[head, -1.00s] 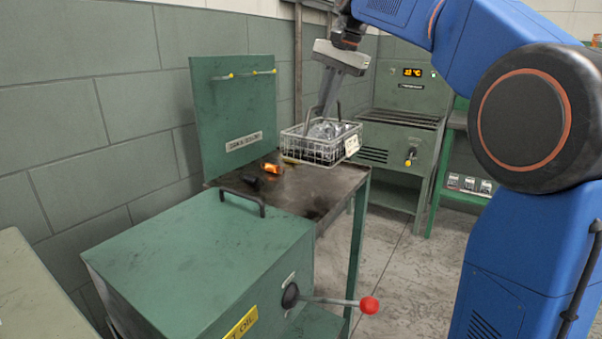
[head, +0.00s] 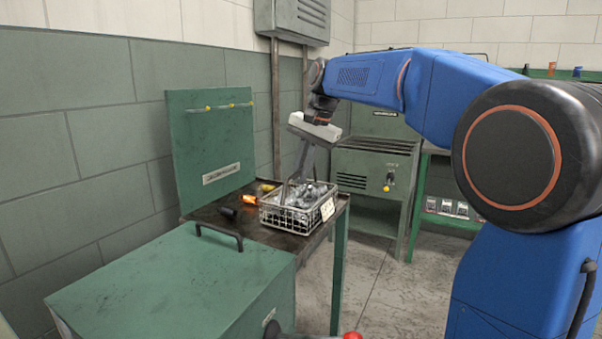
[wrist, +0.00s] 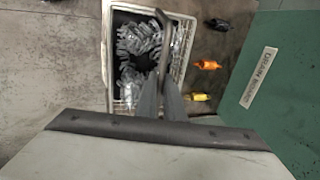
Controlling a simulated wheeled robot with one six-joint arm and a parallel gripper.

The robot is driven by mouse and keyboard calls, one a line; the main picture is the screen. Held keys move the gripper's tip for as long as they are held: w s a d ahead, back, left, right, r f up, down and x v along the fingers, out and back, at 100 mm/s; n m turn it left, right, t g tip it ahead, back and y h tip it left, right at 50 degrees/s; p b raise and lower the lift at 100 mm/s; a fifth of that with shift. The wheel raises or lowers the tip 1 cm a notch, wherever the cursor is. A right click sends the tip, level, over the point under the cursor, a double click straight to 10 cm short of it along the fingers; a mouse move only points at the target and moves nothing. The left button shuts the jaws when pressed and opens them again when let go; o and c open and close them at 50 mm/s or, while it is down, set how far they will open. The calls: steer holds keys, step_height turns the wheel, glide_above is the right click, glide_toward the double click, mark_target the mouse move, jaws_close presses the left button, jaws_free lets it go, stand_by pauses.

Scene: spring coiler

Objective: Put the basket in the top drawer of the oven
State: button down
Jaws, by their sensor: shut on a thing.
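The wire basket (head: 297,220) is filled with shiny metal coils and carries a pale tag on its right side. My gripper (head: 297,180) is shut on its handle, and the basket is at the right part of the dark drain table; I cannot tell whether it touches the top. The wrist view shows the basket (wrist: 186,62) below my gripper (wrist: 162,105), with the handle (wrist: 163,40) running up between the fingers. A green cabinet with a slatted top and yellow knob, apparently the oven (head: 372,158), stands behind; my arm hides part of it, and no open drawer shows.
The drain table (head: 265,236) has an upright green back panel (head: 212,140). Orange (head: 250,199), black (head: 228,212) and yellow (head: 266,188) items lie left of the basket. A green box-like machine (head: 180,290) stands in front. The floor (head: 385,295) on the right is clear.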

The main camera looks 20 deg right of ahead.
mark_target(313, 197)
steer(key=shift+f, duration=0.1)
steer(key=c, duration=1.9)
jaws_free()
steer(key=shift+o, duration=0.2)
steer(key=v, duration=1.2)
